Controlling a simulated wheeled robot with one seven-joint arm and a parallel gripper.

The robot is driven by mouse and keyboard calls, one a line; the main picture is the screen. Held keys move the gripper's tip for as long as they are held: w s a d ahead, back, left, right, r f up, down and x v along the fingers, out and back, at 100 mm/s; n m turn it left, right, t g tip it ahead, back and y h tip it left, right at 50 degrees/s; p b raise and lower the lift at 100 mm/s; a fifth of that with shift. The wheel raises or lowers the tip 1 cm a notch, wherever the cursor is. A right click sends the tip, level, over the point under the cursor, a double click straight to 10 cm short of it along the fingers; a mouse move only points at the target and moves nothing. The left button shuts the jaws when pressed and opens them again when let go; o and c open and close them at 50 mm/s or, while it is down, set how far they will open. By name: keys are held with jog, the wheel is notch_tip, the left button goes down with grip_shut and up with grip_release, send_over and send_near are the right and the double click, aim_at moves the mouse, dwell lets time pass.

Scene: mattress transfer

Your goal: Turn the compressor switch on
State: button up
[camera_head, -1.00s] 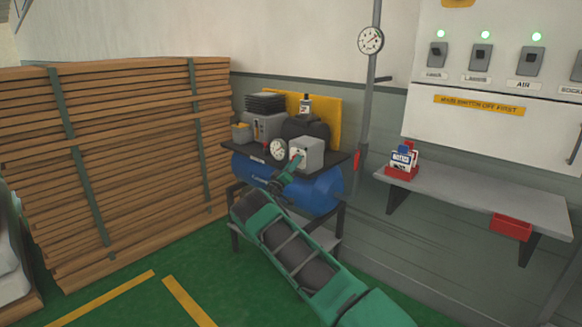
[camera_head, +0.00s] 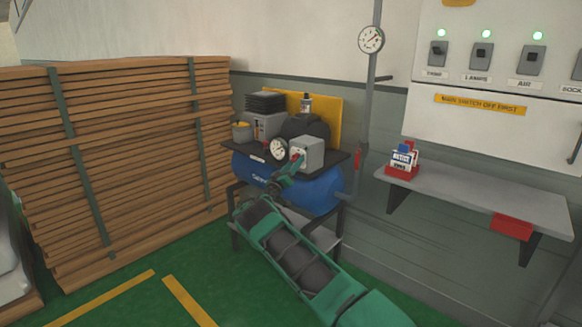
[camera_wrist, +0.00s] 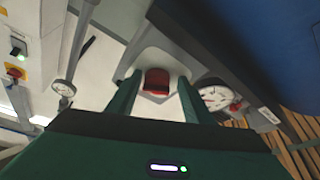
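The compressor (camera_head: 325,193) has a blue tank on a dark stand against the back wall. A grey switch box (camera_head: 312,152) sits on its top plate, beside a round white gauge (camera_head: 278,149). My gripper (camera_head: 297,163) is at the front of this box and hides part of its face. In the wrist view, a red switch (camera_wrist: 157,80) on a pale housing shows between my two green fingers. The fingers stand apart, one on each side of the switch, with gaps visible. Whether a fingertip touches the housing is unclear.
A tall stack of planks (camera_head: 130,160) stands left of the compressor. A vertical pipe with a gauge (camera_head: 370,39) rises behind it at right. A grey bench (camera_head: 480,197) holds a red card holder (camera_head: 402,170). The wall panel (camera_head: 450,125) has several switches with green lights.

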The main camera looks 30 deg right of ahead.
jog(key=shift+a+r, duration=0.1)
jog(key=shift+r, duration=0.1)
jog(key=shift+a, duration=0.1)
jog(key=v, duration=1)
jog(key=shift+s+f, duration=0.15)
jog(key=shift+f, duration=0.15)
jog(key=shift+a, duration=0.15)
